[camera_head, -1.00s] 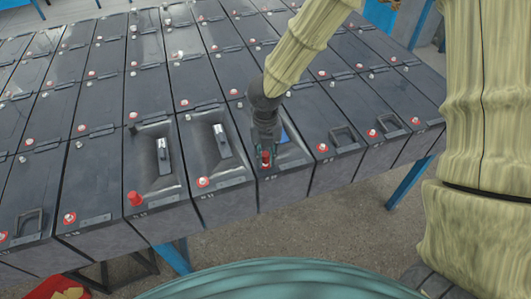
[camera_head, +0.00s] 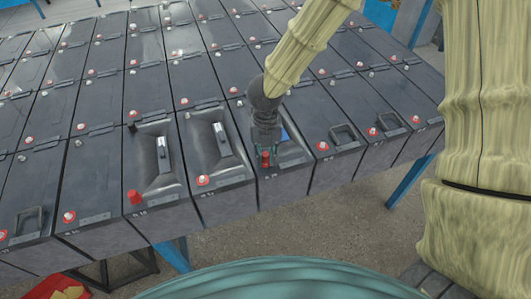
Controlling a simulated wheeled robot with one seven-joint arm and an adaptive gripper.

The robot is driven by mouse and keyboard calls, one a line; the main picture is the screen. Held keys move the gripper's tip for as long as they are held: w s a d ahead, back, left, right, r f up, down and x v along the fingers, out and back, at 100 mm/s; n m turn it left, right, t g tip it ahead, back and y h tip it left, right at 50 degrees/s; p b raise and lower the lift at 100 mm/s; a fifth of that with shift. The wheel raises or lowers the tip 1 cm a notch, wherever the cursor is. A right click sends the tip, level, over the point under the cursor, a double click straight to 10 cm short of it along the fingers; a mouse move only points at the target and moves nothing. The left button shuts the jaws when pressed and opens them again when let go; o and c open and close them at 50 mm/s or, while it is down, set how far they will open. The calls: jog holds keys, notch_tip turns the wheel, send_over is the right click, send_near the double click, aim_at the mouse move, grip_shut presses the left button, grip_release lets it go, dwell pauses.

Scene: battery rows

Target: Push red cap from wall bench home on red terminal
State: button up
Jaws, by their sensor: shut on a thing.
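My gripper (camera_head: 265,150) points down over the front edge of a dark battery (camera_head: 271,186) in the front row, right of the middle. It is shut on a small red cap (camera_head: 265,159). The red terminal under the cap is hidden, so I cannot tell whether the cap sits on it or is just above it. A second red cap (camera_head: 134,198) stands on a battery further left in the front row. Neighbouring front-row batteries show bare terminals with red rings, one left of my gripper (camera_head: 203,181) and one right of it (camera_head: 323,146).
Close rows of dark batteries fill the rack, with raised carry handles (camera_head: 221,139) on several front ones. Blue rack legs (camera_head: 408,184) stand below the front edge. A red bin (camera_head: 57,290) sits on the floor at lower left. Bare grey floor lies in front.

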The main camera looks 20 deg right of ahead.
jog(key=shift+f+b, duration=0.3)
jog(key=shift+f, duration=0.2)
dwell(0.9)
jog(key=o, duration=1.3)
jog(key=shift+c, duration=0.2)
jog(key=shift+r, duration=0.2)
jog(key=shift+r+p, duration=3.2)
jog(key=shift+r, duration=0.15)
